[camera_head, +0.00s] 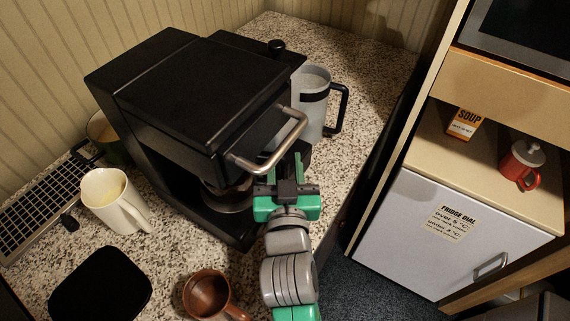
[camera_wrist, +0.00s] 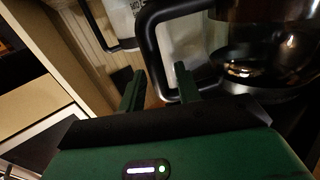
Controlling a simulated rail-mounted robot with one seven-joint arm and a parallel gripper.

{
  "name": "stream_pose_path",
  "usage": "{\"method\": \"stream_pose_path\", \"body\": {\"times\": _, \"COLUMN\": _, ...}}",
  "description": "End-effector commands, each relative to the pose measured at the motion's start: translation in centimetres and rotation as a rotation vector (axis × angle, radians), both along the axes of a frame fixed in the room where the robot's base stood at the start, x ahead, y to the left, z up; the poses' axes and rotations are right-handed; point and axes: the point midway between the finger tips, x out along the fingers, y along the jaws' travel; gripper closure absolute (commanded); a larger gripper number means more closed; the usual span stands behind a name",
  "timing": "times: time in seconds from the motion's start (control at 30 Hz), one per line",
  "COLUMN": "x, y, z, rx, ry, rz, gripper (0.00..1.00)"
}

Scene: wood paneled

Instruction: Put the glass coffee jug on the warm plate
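The glass coffee jug (camera_head: 232,193) shows partly inside the black coffee machine's lower bay, under its overhanging top. The wrist view shows its dark glass body (camera_wrist: 270,45) at upper right and its black handle (camera_wrist: 149,45) beside it. My gripper (camera_head: 298,168) is at the machine's front right. In the wrist view its two green fingers (camera_wrist: 158,80) are apart, and the lower part of the handle appears between them. Contact cannot be told. The warm plate is not clearly visible; the jug and the machine's top hide the bay floor.
The coffee machine (camera_head: 190,85) has a silver bar handle (camera_head: 270,150) close above my gripper. A grey jug (camera_head: 312,105) stands behind it. A cream cup (camera_head: 115,200), brown mug (camera_head: 208,295) and black pad (camera_head: 100,285) are on the granite counter (camera_head: 165,250). A fridge (camera_head: 440,235) stands right.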

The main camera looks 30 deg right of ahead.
Motion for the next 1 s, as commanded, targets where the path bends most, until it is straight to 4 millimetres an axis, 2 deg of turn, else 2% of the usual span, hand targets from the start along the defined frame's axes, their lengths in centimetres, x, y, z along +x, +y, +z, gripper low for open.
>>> {"method": "stream_pose_path", "body": {"times": 0.23, "x": 0.0, "y": 0.0, "z": 0.0, "rx": 0.000, "ry": 0.000, "rz": 0.000, "gripper": 0.63}}
{"method": "stream_pose_path", "body": {"times": 0.33, "x": 0.0, "y": 0.0, "z": 0.7, "rx": 0.000, "ry": -0.001, "rz": 0.000, "gripper": 0.63}}
{"method": "stream_pose_path", "body": {"times": 0.4, "x": -1.1, "y": 0.6, "z": 0.0, "rx": 0.000, "ry": 0.001, "rz": 0.001, "gripper": 0.63}}
{"method": "stream_pose_path", "body": {"times": 0.73, "x": -8.3, "y": 4.3, "z": -0.1, "rx": -0.001, "ry": 0.000, "rz": 0.002, "gripper": 0.63}}
{"method": "stream_pose_path", "body": {"times": 0.9, "x": -10.3, "y": 5.3, "z": 0.1, "rx": 0.000, "ry": 0.001, "rz": 0.000, "gripper": 0.63}}
{"method": "stream_pose_path", "body": {"times": 1.0, "x": -10.7, "y": 5.5, "z": 0.2, "rx": 0.000, "ry": 0.000, "rz": 0.000, "gripper": 0.63}}
